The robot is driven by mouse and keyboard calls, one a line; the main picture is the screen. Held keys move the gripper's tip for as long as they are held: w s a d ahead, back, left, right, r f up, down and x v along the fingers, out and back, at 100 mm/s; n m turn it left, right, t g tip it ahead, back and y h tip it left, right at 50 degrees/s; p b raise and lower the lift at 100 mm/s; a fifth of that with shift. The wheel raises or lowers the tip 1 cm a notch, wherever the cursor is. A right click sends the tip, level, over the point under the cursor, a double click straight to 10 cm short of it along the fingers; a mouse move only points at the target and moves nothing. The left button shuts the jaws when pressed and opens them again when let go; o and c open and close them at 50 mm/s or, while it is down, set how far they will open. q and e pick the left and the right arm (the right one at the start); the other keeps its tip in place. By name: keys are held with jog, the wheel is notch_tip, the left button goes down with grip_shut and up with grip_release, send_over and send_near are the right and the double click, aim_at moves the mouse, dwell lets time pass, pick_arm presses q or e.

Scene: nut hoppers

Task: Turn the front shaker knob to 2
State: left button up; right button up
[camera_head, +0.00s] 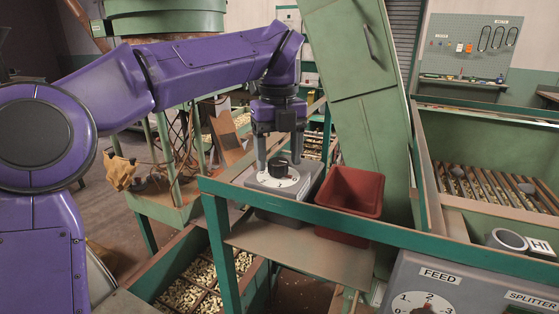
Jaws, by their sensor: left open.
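A grey box (308,187) with a round white dial (268,182) and a black knob (281,168) stands on the green frame in the middle. I cannot read a name or its numbers from here, so I cannot tell the knob's setting. My left gripper (280,160) points down over this dial. Its two fingers are open, one on each side of the black knob. I cannot tell whether they touch it. My right gripper is not in view.
A red bin (350,191) stands right of the dial box. A green rail (400,236) runs in front. A grey panel with a FEED dial (408,304) and a SPLITTER label is at the lower right. Trays of nuts (205,274) lie below.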

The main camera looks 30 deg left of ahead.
pick_arm(q)
jog(key=shift+s+d, duration=0.15)
jog(key=shift+s, duration=0.25)
jog(key=shift+w, duration=0.15)
jog(key=c, duration=1.1)
jog(key=shift+o, duration=0.2)
